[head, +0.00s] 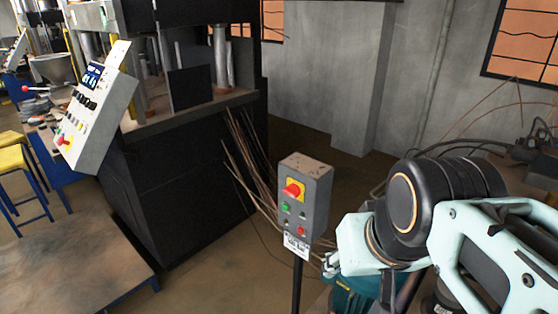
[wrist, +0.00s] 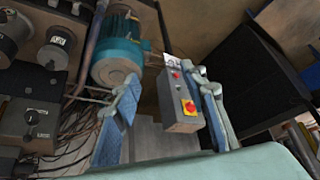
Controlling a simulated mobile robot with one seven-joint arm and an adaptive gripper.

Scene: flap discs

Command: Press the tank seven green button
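A grey control box (head: 318,190) stands on a thin dark post in the head view. Its face has a red mushroom button on a yellow plate (head: 294,189), a green button (head: 285,207), a lower red button (head: 302,231) and a white label (head: 296,246) too small to read. In the wrist view the box (wrist: 183,112) appears beyond and between the fingers, nearer the right one. The green button is not clear there. My gripper (wrist: 168,88) is open, its blue-padded fingers wide apart with nothing held. In the head view my arm comes from the right, its end beside the box.
A large dark press (head: 190,170) with a tilted button panel (head: 100,115) stands at left. Thin rods (head: 250,165) lean behind the box. A teal motor (wrist: 117,62) and several dark boxes with cables are at left in the wrist view. Floor shows between press and wall.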

